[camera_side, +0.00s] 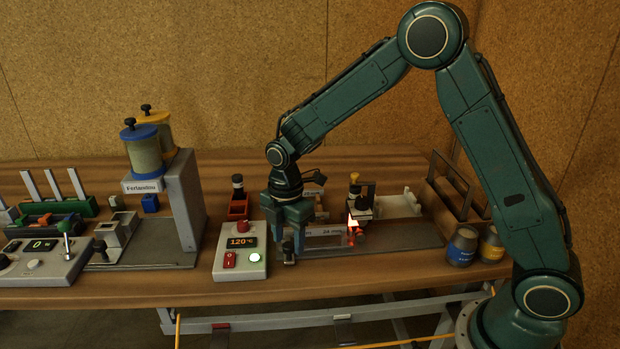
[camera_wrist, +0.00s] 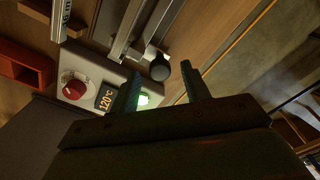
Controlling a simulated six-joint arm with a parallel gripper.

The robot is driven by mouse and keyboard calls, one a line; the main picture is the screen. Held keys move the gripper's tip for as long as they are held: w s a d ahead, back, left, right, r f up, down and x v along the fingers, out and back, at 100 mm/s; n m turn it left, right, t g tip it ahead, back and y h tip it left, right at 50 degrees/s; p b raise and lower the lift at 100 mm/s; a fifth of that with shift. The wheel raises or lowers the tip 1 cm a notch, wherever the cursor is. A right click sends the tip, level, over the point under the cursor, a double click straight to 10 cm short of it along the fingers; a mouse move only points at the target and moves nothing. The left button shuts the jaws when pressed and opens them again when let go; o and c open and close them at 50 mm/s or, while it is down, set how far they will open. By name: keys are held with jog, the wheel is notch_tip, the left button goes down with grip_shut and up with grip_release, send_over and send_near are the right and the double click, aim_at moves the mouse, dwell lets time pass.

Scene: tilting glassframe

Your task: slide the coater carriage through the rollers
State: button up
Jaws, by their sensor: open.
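My gripper (camera_side: 288,240) points down, open, at the front of the middle station, just right of the 120 °C control box. A dark upright knob (camera_side: 289,252) stands close to its fingertips. In the wrist view the two fingers (camera_wrist: 162,88) are apart, and a round black knob (camera_wrist: 160,68) shows just beyond the gap, beside metal rails (camera_wrist: 137,28). I cannot tell whether they touch it. At the far left, dark rollers (camera_side: 45,221) sit among green and orange parts. A grey block (camera_side: 116,231) with a black knob (camera_side: 100,246) sits right of them; I cannot tell whether it is the carriage.
The 120 °C control box (camera_side: 240,252) stands close left of my gripper. Left of it is a grey column stand (camera_side: 187,205) with blue-capped (camera_side: 138,150) and yellow-capped (camera_side: 160,120) canisters. Two jars (camera_side: 463,247) (camera_side: 491,246) stand at the right. A glowing piece (camera_side: 352,223) is behind right of my gripper.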

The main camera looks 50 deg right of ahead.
jog(key=shift+f, duration=0.5)
grip_shut()
jog(key=s+d, duration=1.5)
jog(key=shift+s+d, duration=0.25)
jog(key=shift+s, duration=0.1)
grip_release()
jog(key=shift+w, duration=0.1)
